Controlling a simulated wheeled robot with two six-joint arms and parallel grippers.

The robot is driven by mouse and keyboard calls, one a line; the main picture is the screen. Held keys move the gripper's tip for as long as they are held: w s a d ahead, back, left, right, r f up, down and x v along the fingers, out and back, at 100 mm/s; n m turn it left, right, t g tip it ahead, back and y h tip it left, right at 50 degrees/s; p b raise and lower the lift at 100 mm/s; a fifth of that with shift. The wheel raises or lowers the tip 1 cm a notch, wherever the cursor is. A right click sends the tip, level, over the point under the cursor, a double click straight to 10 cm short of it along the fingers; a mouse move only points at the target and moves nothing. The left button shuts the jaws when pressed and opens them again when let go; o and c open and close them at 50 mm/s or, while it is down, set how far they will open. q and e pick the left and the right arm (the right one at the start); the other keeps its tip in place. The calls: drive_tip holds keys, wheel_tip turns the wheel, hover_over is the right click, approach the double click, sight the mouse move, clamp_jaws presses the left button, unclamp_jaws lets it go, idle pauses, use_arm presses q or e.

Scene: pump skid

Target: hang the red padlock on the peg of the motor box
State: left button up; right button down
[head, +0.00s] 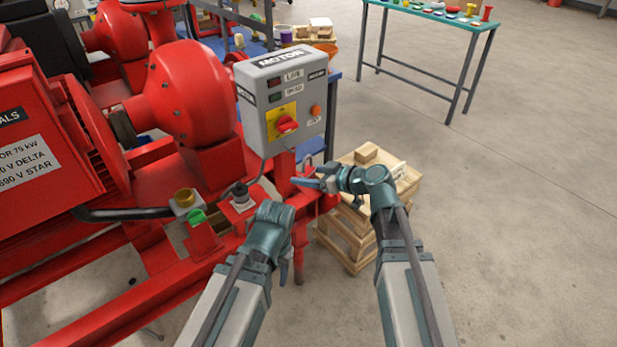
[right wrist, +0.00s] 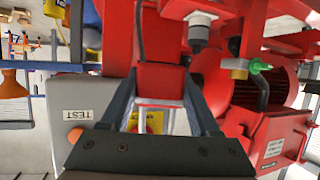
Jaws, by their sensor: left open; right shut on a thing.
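The grey motor box (head: 281,98) stands on a red post, with a yellow plate and red rotary switch on its front. It also shows upside down in the right wrist view (right wrist: 75,130). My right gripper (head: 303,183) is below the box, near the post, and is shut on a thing. In the right wrist view a red block (right wrist: 163,35) shows at the fingertips (right wrist: 162,75). It looks like the red padlock, but it blends with red metal behind. I cannot make out the peg. My left gripper (head: 291,268) is open, low beside the red skid frame.
A green-topped table (head: 440,15) is at the back. Open floor lies right.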

drive_tip(key=w+a+f+b, duration=0.1)
drive_tip(key=w+a, duration=0.4)
drive_tip(key=w, duration=0.2)
drive_tip(key=shift+f, duration=0.3)
idle(0.7)
drive_tip(key=shift+b, duration=0.3)
idle(0.3)
drive_tip(key=shift+c, duration=0.2)
unclamp_jaws()
drive_tip(key=shift+s, duration=0.1)
drive_tip(key=shift+p+v, duration=2.65)
drive_tip(key=shift+v, duration=4.3)
